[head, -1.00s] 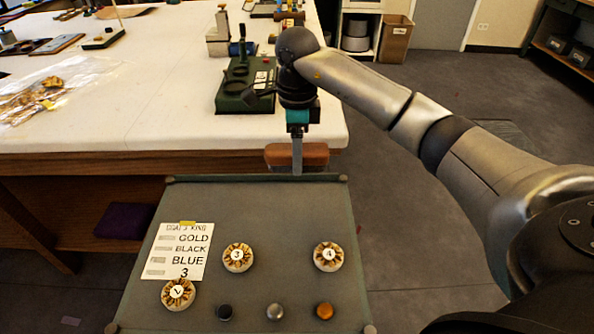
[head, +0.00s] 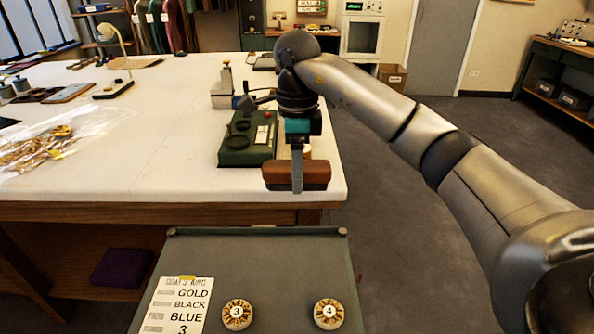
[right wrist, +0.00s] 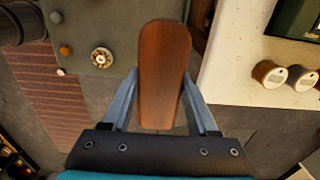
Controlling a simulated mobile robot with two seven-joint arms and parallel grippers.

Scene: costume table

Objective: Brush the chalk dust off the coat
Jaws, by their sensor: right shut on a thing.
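My right gripper (head: 297,180) is shut on a brown wooden-backed brush (head: 278,173), in front of the white table's near edge in the head view. In the right wrist view the brush (right wrist: 164,70) lies lengthwise between the two fingers, its smooth wooden back towards the camera. Its bristles barely show. Several garments (head: 160,28) hang at the far back left of the head view. I cannot tell whether one of them is the coat, and no chalk dust can be made out. My left gripper is not in view.
A grey-green tray (head: 255,265) with numbered round pieces and a paper card (head: 180,305) is below the brush. The white table (head: 150,140) carries a green device (head: 245,145) and a plastic bag (head: 50,140). Grey floor (head: 400,230) is open at right.

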